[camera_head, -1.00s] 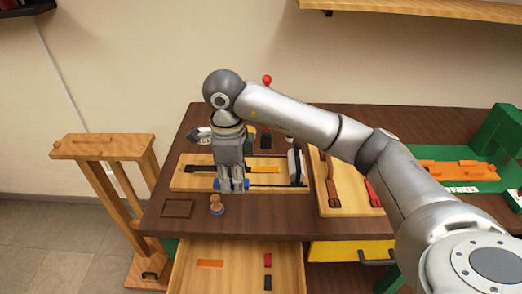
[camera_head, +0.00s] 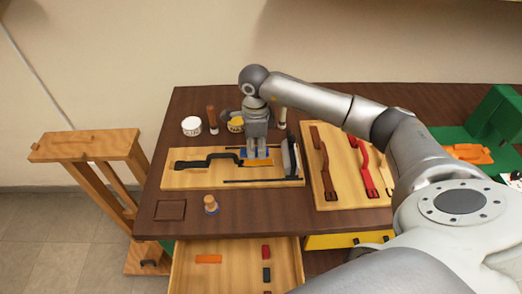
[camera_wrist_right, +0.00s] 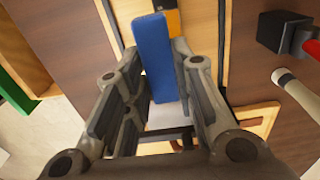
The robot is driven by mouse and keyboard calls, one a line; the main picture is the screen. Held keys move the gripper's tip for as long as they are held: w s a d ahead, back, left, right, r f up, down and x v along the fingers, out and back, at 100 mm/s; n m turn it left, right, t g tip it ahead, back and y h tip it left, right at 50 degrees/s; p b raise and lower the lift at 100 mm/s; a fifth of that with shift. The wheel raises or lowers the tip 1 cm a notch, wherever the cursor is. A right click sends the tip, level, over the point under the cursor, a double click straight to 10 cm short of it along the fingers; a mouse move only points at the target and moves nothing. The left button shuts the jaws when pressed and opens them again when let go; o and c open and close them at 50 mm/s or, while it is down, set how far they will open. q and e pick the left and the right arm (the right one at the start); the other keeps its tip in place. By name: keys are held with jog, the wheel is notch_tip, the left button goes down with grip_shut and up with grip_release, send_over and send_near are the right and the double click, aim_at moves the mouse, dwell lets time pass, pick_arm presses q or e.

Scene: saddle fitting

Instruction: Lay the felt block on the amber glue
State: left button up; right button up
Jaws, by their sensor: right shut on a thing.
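My right gripper (camera_head: 256,151) is shut on the blue felt block (camera_wrist_right: 153,55), whose blue ends show on both sides of the fingers in the head view (camera_head: 268,153). The right wrist view shows the block between the two fingers. The amber glue (camera_head: 263,163) is an orange patch on the wooden board (camera_head: 200,182), at the right end of a black strap (camera_head: 206,160). The gripper is over or just behind this patch. Amber also shows beyond the block in the wrist view (camera_wrist_right: 174,18). I cannot tell whether the block touches it. My left gripper is out of view.
A dark upright piece (camera_head: 290,158) stands at the board's right end. Jars and bottles, including a white jar (camera_head: 191,127), stand behind it. A wooden-handled stamp (camera_head: 210,203) and brown patch (camera_head: 170,210) lie in front. A strap board (camera_head: 333,199) is right; an open drawer (camera_head: 230,270) is below.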

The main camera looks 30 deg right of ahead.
aim_at(261, 162)
jog(key=shift+w+d+f, duration=0.15)
jog(key=shift+d+f, duration=0.45)
jog(key=shift+f, duration=0.1)
jog(key=shift+d+f, duration=0.2)
jog(key=shift+f, duration=0.1)
jog(key=f, duration=0.1)
jog(key=f+p, duration=0.1)
jog(key=f, duration=0.1)
jog(key=shift+d+f, duration=0.1)
jog(key=shift+d, duration=0.15)
jog(key=shift+w+f, duration=0.1)
jog(key=shift+f, duration=0.1)
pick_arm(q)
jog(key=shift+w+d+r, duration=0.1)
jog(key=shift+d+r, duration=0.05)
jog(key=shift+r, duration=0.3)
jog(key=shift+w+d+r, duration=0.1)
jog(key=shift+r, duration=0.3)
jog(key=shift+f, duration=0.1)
pick_arm(e)
jog(key=shift+f, duration=0.2)
jog(key=o, duration=0.9)
jog(key=shift+r, duration=0.1)
jog(key=shift+c, duration=0.2)
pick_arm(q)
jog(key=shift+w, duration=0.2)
